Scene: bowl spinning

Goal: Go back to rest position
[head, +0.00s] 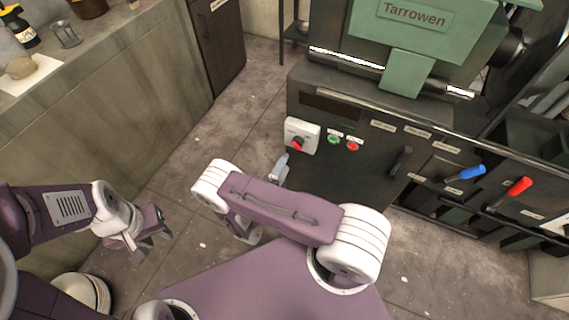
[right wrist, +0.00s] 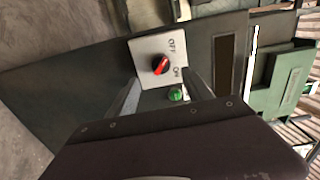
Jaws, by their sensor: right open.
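My right gripper (right wrist: 160,78) is open and empty in the right wrist view. Its two fingers point at a white switch plate with a red knob (right wrist: 161,65), which shows between the fingertips. The plate carries OFF and ON labels; I cannot tell which one the knob points at. In the head view the knob (head: 297,143) is on the dark machine front, and one right finger (head: 281,167) shows just below it, mostly hidden behind my right arm. My left gripper (head: 152,232) hangs over the floor at the left, with nothing visible in it; its finger gap is unclear.
The machine (head: 340,170) has a green top labelled Tarrowen, green and red buttons (head: 343,142), and blue (head: 466,173) and red (head: 519,187) levers. A counter (head: 110,95) with small containers stands at left. Floor (head: 200,165) between counter and machine is clear.

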